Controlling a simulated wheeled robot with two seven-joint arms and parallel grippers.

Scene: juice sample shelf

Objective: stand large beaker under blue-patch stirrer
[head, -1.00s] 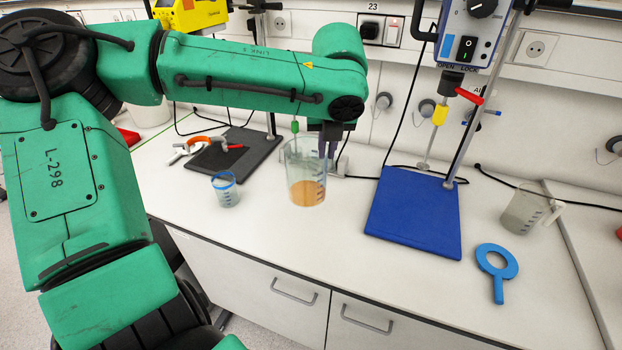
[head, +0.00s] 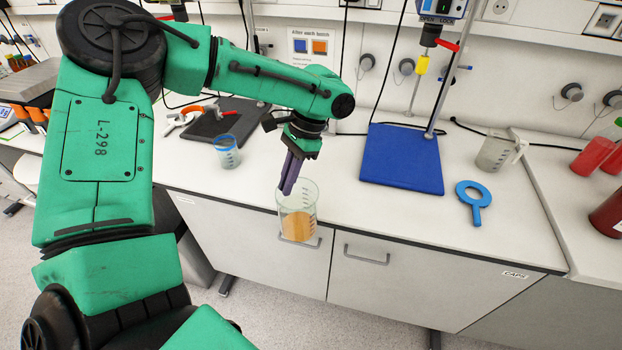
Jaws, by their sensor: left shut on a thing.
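A large clear beaker (head: 312,222) with orange liquid in its lower part is in the head view, roughly upright, in front of the counter's front edge. My left gripper (head: 288,180) points down and is shut on the beaker's rim or wall on its left side; the exact contact is small. The stirrer (head: 443,8) with a small blue patch on its head is cut off at the top edge. Its shaft with a yellow piece (head: 422,65) hangs over a bare blue base plate (head: 402,165), right of and behind the beaker. My right gripper is not in view.
A blue ring tool (head: 473,200) and a grey-filled jug (head: 494,152) are right of the blue plate. The counter before the blue plate is clear.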

